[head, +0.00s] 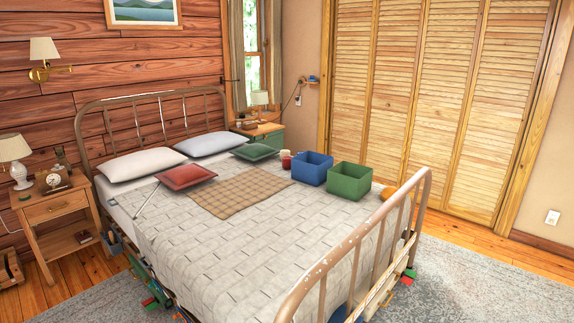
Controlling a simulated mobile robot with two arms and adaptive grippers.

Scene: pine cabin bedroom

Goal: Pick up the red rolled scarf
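A small red item (286,160) with a paler part stands on the far side of the bed, just left of the blue box. It may be the red rolled scarf, but it is too small to tell. A flat red cushion (186,177) lies on the bed near the pillows. Neither of my grippers is in view.
The bed (235,245) has a metal frame with a high footboard (350,250) on the near right. A blue box (312,169), a green box (349,181) and an orange item (388,193) sit along its far side. A checked blanket (240,193) lies mid-bed. The grey rug (470,285) at right looks clear.

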